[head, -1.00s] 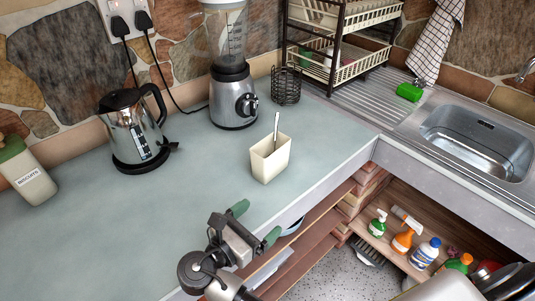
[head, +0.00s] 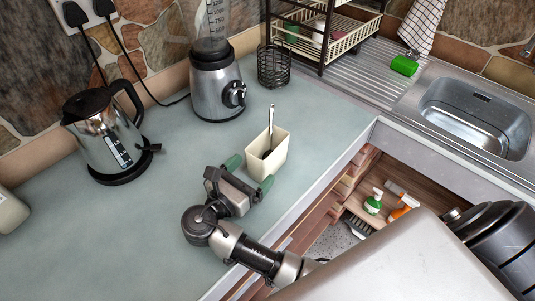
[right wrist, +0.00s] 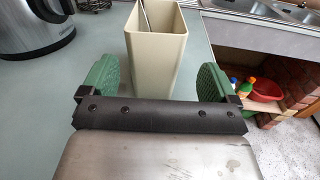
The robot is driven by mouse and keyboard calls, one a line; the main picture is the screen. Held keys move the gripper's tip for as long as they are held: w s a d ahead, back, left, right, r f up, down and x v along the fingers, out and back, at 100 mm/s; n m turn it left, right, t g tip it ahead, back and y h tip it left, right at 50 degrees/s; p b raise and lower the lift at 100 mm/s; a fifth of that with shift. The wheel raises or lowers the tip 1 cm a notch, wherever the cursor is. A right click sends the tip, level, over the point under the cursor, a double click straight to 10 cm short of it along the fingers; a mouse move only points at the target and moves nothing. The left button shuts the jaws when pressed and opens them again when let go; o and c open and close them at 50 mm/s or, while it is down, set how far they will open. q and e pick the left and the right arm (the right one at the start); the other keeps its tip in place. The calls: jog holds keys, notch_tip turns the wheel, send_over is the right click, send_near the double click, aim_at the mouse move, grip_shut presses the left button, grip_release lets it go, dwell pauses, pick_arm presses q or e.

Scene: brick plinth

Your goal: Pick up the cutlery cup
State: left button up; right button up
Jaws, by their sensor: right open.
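The cutlery cup (head: 268,159) is a cream, square, tapered cup standing upright on the grey-green worktop, with a metal utensil (head: 271,124) sticking out of it. My right gripper (head: 249,174) is open at the near side of the cup, its green fingertips pointing at it. In the right wrist view the cup (right wrist: 155,62) stands ahead, roughly centred between the two green fingers (right wrist: 158,84). I cannot tell whether the fingertips reach alongside it. Nothing is held. My left gripper is not in view.
A kettle (head: 105,135) stands at the left and a blender (head: 216,85) behind the cup. A black wire holder (head: 273,66) is near the dish rack (head: 335,35). The sink (head: 474,119) is at the right. The worktop's front edge runs close to the cup's right.

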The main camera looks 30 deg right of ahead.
aim_at(263, 158)
jog(key=x, duration=0.3)
jog(key=p+x, duration=0.1)
jog(key=x, duration=0.1)
jog(key=shift+w+d+f, duration=0.2)
jog(key=shift+w+f, duration=0.1)
jog(key=shift+w, duration=0.1)
jog(key=shift+a, duration=0.1)
jog(key=shift+c, duration=0.3)
jog(key=c, duration=1)
